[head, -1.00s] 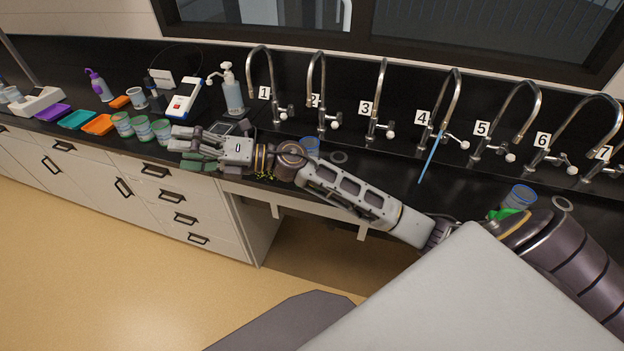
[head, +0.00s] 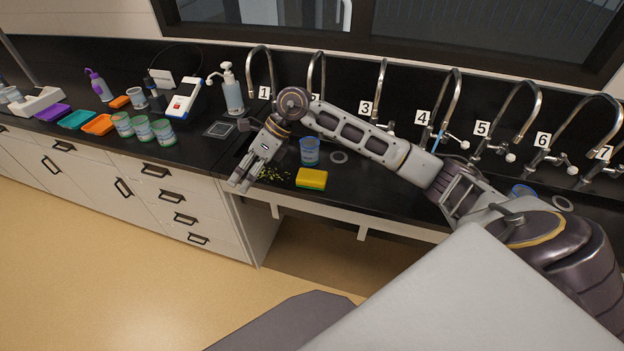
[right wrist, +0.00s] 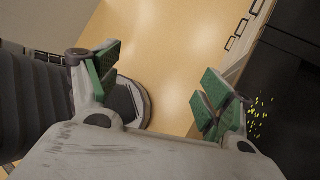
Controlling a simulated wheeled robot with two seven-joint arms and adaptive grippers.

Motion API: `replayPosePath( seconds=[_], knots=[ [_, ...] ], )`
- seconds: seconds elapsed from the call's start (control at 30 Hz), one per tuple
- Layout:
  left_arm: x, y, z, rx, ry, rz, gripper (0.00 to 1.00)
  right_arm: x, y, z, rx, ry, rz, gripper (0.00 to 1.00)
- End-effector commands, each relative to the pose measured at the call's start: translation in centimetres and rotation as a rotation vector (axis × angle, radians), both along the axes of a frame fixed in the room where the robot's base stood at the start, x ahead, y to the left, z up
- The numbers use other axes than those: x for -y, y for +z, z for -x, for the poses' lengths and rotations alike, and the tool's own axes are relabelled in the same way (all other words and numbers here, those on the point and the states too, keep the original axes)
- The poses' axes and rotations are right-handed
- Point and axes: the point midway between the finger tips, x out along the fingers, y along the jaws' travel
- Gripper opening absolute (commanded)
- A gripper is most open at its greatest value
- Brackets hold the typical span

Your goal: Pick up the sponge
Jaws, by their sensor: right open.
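The sponge (head: 311,179), yellow with a green layer, lies on the black counter near its front edge in the head view. My right gripper (head: 241,184) is to the left of the sponge, pointing down at the counter's front edge, apart from the sponge. In the right wrist view the right gripper (right wrist: 157,82) has its green-padded fingers wide apart with nothing between them, only floor behind. The sponge does not show in the right wrist view. My left gripper is not in view.
Yellow crumbs (head: 273,175) lie between gripper and sponge. A blue-rimmed cup (head: 310,151) and a grey ring (head: 339,157) stand behind the sponge. Several green-banded cups (head: 142,129) are at left. Numbered taps line the back. The counter right of the sponge looks clear.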

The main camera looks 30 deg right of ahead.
Motion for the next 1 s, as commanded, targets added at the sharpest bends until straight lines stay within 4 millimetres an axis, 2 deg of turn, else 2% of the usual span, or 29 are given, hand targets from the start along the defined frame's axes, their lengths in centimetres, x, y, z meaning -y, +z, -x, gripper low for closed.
replayPosePath(
  seconds=[0.2,0.4,0.6,0.73,1.0],
  knots=[
    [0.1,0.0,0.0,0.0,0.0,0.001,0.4,7.0,-0.6,-0.9,-0.014,0.003,0.273,0.8],
    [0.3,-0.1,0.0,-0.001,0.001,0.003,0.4,13.9,0.2,-1.1,-0.053,-0.024,0.51,0.8],
    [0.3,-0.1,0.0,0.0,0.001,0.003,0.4,18.9,1.5,-0.8,-0.098,-0.057,0.671,0.8],
    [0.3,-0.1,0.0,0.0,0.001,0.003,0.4,20.2,1.8,-0.6,-0.113,-0.068,0.713,0.8],
    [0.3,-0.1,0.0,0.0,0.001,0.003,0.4,20.4,1.9,-0.6,-0.115,-0.068,0.718,0.8]
  ],
)
